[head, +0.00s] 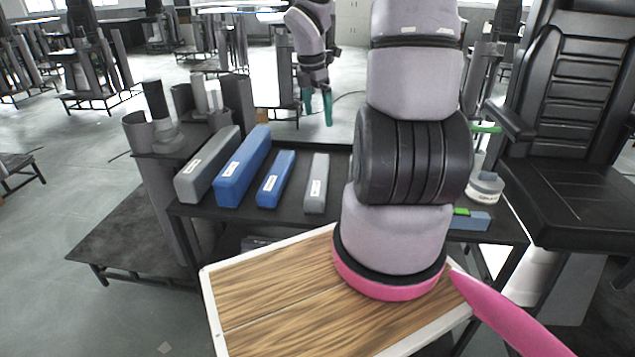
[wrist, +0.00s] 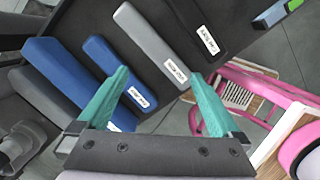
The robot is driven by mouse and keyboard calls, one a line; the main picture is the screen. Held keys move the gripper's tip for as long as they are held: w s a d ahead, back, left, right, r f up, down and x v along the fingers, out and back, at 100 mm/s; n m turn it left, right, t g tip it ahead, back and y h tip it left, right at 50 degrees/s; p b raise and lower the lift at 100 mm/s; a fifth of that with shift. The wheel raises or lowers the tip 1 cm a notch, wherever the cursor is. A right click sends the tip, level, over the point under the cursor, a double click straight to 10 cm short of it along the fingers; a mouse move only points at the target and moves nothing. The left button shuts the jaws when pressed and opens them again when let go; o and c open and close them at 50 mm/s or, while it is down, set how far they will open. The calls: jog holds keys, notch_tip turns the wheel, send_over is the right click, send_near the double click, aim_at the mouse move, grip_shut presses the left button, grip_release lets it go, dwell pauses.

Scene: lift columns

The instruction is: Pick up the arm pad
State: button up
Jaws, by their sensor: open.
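Several long pads lie side by side on a black table (head: 232,212). In the head view they are a large grey pad (head: 207,165), a large blue pad (head: 243,167), a small blue pad (head: 276,179) and a narrow grey pad (head: 317,184). The wrist view also shows a black pad (wrist: 194,20) beside the narrow grey one (wrist: 148,40). Their white labels are too small to read, so I cannot tell which is the arm pad. My gripper (head: 318,110), with green fingers, is open and empty above the pads; it also shows in the wrist view (wrist: 160,74).
A black padded chair (head: 570,150) stands at the right. Grey upright cylinders (head: 160,120) stand at the table's left end. A blue-grey block (head: 474,221) and a round grey item (head: 485,187) sit at the right end. My arm hides the table's middle.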

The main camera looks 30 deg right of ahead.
aim_at(318, 174)
jog(key=f+n, duration=0.3)
jog(key=f, duration=0.1)
jog(key=w+f+n+y, duration=0.1)
jog(key=f+n, duration=0.2)
jog(key=f, duration=0.1)
jog(key=w+d+f+n+g, duration=0.1)
jog(key=f+n, duration=0.2)
jog(key=f, duration=0.1)
jog(key=shift+w+f+y, duration=0.15)
jog(key=shift+w+y, duration=0.05)
jog(key=shift+y, duration=0.1)
jog(key=shift+n, duration=0.4)
notch_tip(318, 174, down, 6)
jog(key=shift+r, duration=0.15)
jog(key=shift+s+d+f, duration=0.1)
jog(key=shift+f, duration=1.4)
jog(key=shift+s+f, duration=0.1)
jog(key=shift+f, duration=1.35)
grip_shut()
